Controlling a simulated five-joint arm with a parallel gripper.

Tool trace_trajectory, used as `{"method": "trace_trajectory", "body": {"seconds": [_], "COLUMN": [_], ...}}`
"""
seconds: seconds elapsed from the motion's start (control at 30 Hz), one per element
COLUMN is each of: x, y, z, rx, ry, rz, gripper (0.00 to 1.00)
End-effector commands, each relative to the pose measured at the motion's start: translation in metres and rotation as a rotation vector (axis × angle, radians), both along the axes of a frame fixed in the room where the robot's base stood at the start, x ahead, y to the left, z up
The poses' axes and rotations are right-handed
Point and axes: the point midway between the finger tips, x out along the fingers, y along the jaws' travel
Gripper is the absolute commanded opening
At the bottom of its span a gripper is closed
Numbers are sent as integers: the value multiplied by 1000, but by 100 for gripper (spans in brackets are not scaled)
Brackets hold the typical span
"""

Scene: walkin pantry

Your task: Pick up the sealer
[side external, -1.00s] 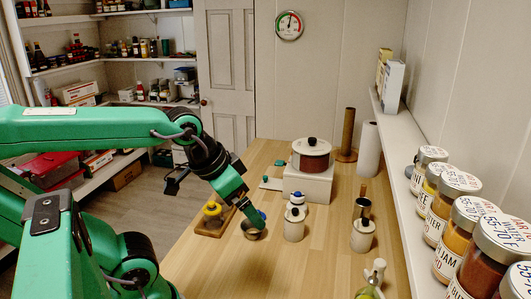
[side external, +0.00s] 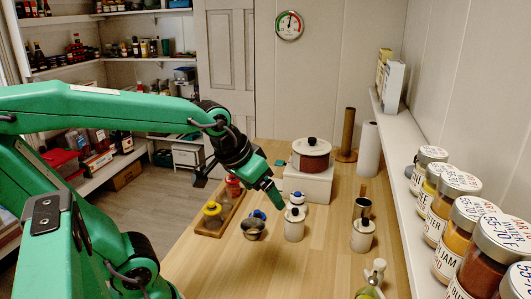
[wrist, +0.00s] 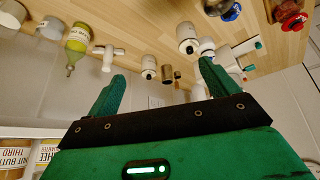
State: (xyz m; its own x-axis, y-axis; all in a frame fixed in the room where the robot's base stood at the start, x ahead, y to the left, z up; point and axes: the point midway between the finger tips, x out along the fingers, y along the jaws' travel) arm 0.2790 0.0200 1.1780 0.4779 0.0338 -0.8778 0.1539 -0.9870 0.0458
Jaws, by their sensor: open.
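No label marks the sealer. A white T-handled piece (side external: 378,268) at the near right of the table may be it; it also shows in the wrist view (wrist: 108,51). A small white and blue piece (side external: 297,197) stands before the white block, so I cannot tell which is meant. My gripper (side external: 279,203) is open and empty, just above and left of a white canister with a dark knob (side external: 294,228). In the wrist view the two fingers (wrist: 162,74) stand apart with nothing between them.
Another canister (side external: 362,238) and a green bottle (side external: 369,293) stand right. The middle front table is clear.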

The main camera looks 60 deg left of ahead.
Motion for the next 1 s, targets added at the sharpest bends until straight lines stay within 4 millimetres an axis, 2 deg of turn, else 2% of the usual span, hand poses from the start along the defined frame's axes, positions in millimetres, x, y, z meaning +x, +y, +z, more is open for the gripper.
{"method": "trace_trajectory", "body": {"seconds": [0.1, 0.47, 0.77, 1.0], "x": [24, 92, 141, 173], "y": [12, 53, 97, 135], "z": [-6, -32, -71, -110], "rx": [-20, -78, -126, -164], "ry": [2, -17, -37, -56], "rz": [69, 267, 432, 561], "gripper": [86, 86, 86, 86]}}
